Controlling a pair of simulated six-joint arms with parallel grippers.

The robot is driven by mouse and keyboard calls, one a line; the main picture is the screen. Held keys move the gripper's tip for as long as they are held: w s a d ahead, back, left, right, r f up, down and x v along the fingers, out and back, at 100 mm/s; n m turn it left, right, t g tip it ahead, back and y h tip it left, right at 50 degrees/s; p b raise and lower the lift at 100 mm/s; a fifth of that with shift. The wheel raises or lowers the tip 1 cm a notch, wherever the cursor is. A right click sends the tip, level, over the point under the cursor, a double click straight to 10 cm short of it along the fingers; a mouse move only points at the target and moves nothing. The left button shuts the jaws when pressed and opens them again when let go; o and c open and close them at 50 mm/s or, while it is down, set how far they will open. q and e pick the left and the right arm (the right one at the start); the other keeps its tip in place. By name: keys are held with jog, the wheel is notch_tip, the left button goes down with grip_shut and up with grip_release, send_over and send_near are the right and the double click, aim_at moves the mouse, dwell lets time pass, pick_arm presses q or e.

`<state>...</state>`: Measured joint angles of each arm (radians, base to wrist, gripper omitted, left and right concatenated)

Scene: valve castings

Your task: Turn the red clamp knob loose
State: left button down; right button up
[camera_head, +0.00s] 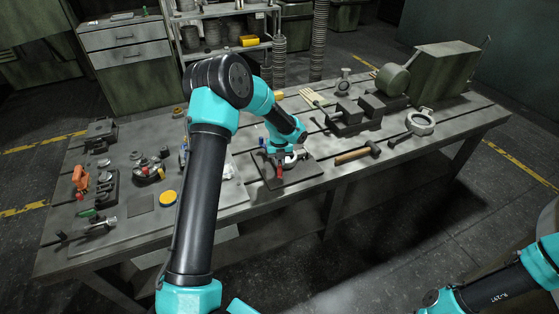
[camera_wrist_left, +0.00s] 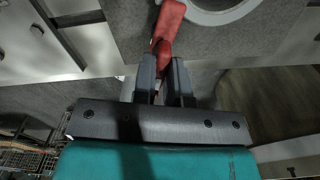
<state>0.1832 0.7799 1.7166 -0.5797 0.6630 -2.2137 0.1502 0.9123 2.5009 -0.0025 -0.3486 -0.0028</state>
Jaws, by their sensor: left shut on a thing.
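The red clamp knob (camera_wrist_left: 168,22) shows at the top middle of the left wrist view, beside a pale round casting (camera_wrist_left: 222,8). My left gripper (camera_wrist_left: 163,62) is shut on the knob's near end, between its two dark fingers. In the head view my left gripper (camera_head: 284,158) reaches down over a dark fixture plate (camera_head: 298,177) on the bench.
A mallet with a wooden handle (camera_head: 352,156) and a ring-shaped casting (camera_head: 420,122) lie right of the fixture on the bench (camera_head: 235,214). An orange tool (camera_head: 80,178), a yellow disc (camera_head: 168,198) and small dark parts lie to the left. A dark vise (camera_head: 350,116) stands behind.

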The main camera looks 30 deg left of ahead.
pick_arm(q)
jog(key=n, duration=0.9)
jog(key=shift+n, duration=0.4)
jog(key=n, duration=1)
jog(key=c, duration=1.2)
grip_release()
jog(key=shift+o, duration=0.2)
